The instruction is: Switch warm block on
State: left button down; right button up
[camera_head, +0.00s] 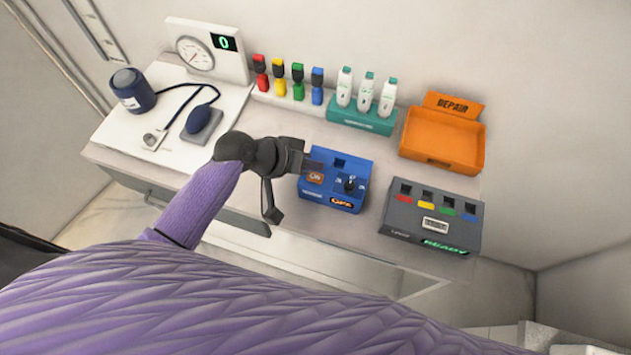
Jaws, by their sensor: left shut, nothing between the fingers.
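A blue box (351,163), which looks like the warm block, sits near the front edge of the counter. It has a square well at the top, a small orange panel (316,178) at its left, a black knob (350,185) at its right and a lit orange sign at the front that seems to read OFF. My left gripper (318,167) is shut and empty, with its tips at the left side of the blue box, over or just above the orange panel. I cannot tell whether they touch. My right gripper is not in view.
A grey box (400,218) with coloured marks and a green READY sign stands to the right. Behind are an orange REPAIR tray (420,152), a teal rack (345,118) of white bottles, several coloured plugs (298,90) and a blood pressure set (205,118).

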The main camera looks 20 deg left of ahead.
aim_at(315, 177)
pick_arm(q)
notch_tip(315, 177, down, 2)
jog(key=shift+f+b, duration=0.1)
jog(key=shift+b, duration=0.35)
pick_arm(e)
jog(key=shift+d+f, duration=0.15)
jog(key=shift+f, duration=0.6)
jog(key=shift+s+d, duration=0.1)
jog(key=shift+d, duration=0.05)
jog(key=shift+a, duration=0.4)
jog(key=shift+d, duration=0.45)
pick_arm(q)
jog(key=shift+f, duration=0.3)
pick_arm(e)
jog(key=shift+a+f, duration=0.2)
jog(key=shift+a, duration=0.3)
